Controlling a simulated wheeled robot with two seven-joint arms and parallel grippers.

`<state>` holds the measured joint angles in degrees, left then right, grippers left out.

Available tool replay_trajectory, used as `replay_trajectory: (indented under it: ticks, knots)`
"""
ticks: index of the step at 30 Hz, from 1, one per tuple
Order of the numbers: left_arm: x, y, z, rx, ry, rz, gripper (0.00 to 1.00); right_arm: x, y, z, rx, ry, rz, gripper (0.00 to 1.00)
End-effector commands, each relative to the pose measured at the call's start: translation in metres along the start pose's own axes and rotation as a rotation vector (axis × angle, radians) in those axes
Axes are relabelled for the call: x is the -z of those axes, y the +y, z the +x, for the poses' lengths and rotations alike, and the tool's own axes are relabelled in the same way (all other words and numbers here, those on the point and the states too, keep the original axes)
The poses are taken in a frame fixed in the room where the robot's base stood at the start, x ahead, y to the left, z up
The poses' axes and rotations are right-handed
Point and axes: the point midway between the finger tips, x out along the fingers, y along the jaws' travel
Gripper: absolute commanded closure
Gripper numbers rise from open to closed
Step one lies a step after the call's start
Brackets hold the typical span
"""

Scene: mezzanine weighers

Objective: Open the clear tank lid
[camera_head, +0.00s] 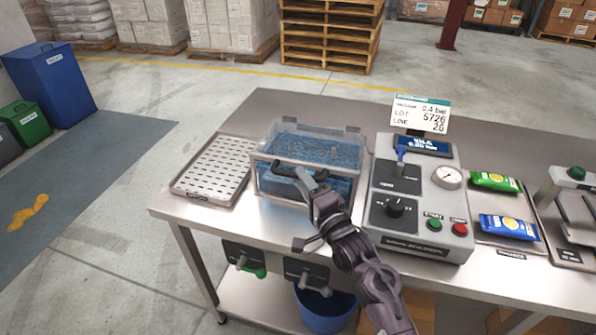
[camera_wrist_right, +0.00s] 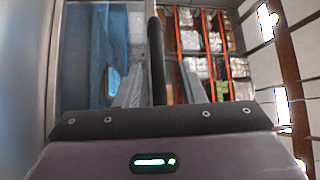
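The clear tank (camera_head: 262,178) stands on the steel bench with blue liquid inside. Its clear lid (camera_head: 340,134) lies over the top and looks shut. A dark bar handle (camera_head: 285,170) runs along the lid's front edge; it also shows in the right wrist view (camera_wrist_right: 156,60). My right gripper (camera_head: 308,186) is at the tank's front, at this handle. In the right wrist view its two grey fingers (camera_wrist_right: 158,92) stand apart, one on each side of the bar, with a gap visible. My left gripper is not in view.
A perforated tray (camera_head: 215,168) lies left of the tank. A control unit (camera_head: 420,213) with gauge, knob and buttons stands close on the right, under a sign (camera_head: 421,113). Blue and green packets (camera_head: 508,227) lie farther right. A blue bucket (camera_head: 325,312) is below the bench.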

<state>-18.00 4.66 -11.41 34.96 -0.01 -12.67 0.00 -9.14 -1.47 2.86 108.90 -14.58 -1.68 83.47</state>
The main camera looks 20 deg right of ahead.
Motion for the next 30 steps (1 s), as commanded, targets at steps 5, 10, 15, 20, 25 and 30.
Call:
replay_trajectory:
  ticks: [5,10,15,20,25,30]
  knots:
    - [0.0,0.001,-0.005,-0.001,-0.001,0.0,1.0,0.0,-0.001,0.021,0.001,0.0,0.001,0.64]
    - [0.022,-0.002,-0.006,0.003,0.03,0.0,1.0,0.0,0.0,0.026,0.0,0.001,0.0,0.64]
    - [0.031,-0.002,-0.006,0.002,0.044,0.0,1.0,0.0,0.0,0.026,0.0,0.0,0.0,0.64]
    - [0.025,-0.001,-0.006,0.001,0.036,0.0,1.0,0.0,0.0,0.026,0.0,0.0,0.0,0.82]
    - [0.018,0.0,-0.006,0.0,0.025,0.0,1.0,0.0,0.001,0.026,-0.001,0.0,0.0,1.0]
    - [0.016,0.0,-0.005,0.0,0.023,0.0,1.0,0.0,0.001,0.026,-0.001,0.0,0.0,1.0]
